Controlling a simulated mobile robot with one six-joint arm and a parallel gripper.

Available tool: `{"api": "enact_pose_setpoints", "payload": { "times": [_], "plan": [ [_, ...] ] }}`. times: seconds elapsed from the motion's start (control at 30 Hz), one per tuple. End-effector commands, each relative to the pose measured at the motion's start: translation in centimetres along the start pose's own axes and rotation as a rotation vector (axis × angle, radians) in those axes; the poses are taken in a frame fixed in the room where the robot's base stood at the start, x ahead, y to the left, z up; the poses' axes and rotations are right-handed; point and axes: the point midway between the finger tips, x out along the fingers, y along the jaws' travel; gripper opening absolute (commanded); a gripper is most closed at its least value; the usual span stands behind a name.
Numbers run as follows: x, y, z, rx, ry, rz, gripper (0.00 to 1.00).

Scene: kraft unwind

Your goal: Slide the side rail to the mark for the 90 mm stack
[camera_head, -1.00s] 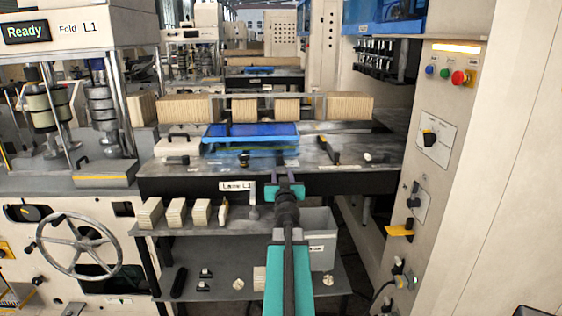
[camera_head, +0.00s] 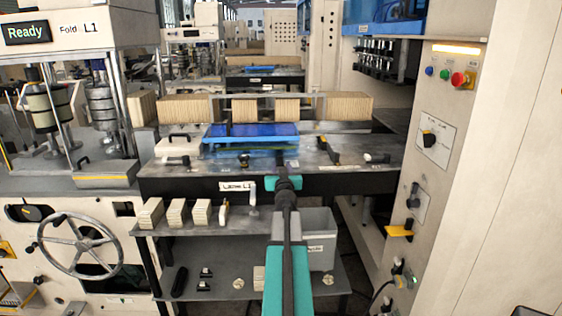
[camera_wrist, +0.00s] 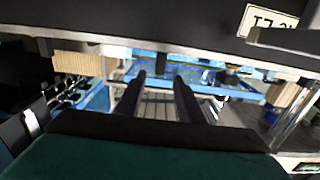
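My gripper (camera_head: 281,160) reaches over the front edge of the metal table (camera_head: 350,172), in front of the right part of a blue flat piece (camera_head: 255,133). In the wrist view its two dark fingers (camera_wrist: 163,92) stand apart, with a dark post (camera_wrist: 163,64) showing beyond the gap. I cannot tell whether they touch anything. A dark, slanted bar-like part (camera_head: 328,150) lies on the table right of the blue piece; I cannot tell whether it is the side rail. A small dark knob (camera_head: 245,160) sits at the table's front. No 90 mm mark is readable.
Brown kraft stacks (camera_head: 345,106) stand along the table's back. A machine panel with buttons (camera_head: 460,78) stands at the right, a handwheel (camera_head: 75,246) at the left.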

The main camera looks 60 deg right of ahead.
Motion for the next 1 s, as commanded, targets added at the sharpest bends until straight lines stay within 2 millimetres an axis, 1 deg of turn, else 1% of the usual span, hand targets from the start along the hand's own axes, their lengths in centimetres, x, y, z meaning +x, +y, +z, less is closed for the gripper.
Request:
{"api": "enact_pose_setpoints", "payload": {
  "times": [0.03, 0.6, 0.8, 1.0],
  "plan": [
    [0.6, 0.0, 0.0, 0.001, 0.0, 0.0, 0.34],
    [5.1, 0.1, -0.1, 0.001, 0.0, 0.001, 0.34],
    [6.1, 0.1, 0.0, 0.001, 0.0, 0.002, 0.34],
    [6.3, 0.3, 0.0, 0.0, 0.0, 0.003, 0.34]
  ]
}}
